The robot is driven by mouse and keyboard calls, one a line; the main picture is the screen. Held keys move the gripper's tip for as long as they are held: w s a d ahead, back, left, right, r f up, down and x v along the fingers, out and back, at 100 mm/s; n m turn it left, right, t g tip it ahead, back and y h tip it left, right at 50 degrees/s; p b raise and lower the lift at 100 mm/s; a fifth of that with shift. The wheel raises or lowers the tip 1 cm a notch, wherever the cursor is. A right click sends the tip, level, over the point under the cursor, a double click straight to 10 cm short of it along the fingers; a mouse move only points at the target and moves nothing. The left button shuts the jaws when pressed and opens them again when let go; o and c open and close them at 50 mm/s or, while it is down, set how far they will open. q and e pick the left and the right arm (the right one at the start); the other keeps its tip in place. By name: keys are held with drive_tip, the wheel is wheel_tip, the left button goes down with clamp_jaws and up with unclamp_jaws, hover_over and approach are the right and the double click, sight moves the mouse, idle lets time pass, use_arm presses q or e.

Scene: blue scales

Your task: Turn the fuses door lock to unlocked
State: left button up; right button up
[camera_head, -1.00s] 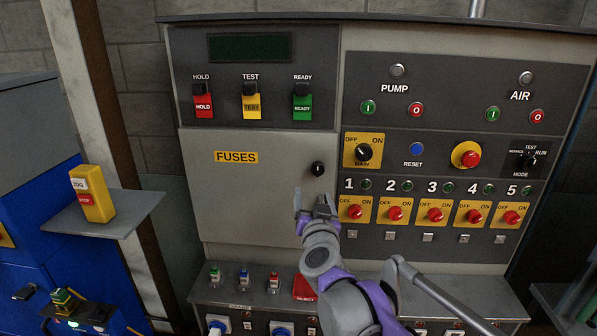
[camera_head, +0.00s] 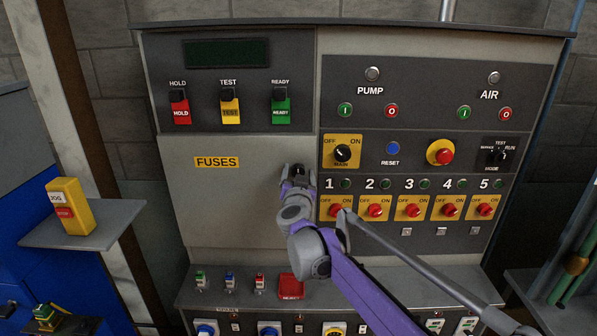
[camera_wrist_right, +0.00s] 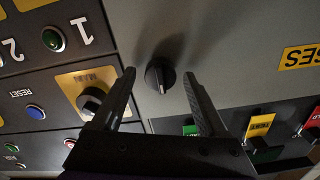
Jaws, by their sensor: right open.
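The fuses door (camera_head: 215,215) is a grey panel, closed, with a yellow FUSES label (camera_head: 217,162). Its lock is a small round black knob (camera_wrist_right: 160,75) near the door's right edge. In the wrist view the knob's ridge runs roughly up and down the picture. My right gripper (camera_wrist_right: 161,80) is open, with one finger on each side of the knob and a visible gap to each; contact does not show. In the head view my right gripper (camera_head: 297,175) is at the knob's place and mostly hides it. My left gripper is not in view.
Close to the right are the MAIN switch (camera_head: 342,153) and a row of red switches (camera_head: 375,210) on yellow plates. Hold, test and ready switches (camera_head: 229,94) are above. A ledge with small switches and a red reject button (camera_head: 291,286) is below.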

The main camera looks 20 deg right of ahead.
clamp_jaws()
idle(0.4)
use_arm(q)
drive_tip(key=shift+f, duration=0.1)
use_arm(e)
drive_tip(key=shift+m, duration=0.3)
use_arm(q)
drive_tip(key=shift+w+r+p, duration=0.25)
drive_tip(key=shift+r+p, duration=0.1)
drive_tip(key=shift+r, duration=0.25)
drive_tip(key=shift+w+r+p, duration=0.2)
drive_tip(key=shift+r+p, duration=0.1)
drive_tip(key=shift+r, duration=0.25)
use_arm(e)
drive_tip(key=shift+d+f+m, duration=0.1)
drive_tip(key=shift+m, duration=4.25)
drive_tip(key=shift+d+f+m, duration=0.1)
drive_tip(key=shift+m, duration=4.25)
drive_tip(key=shift+a, duration=0.1)
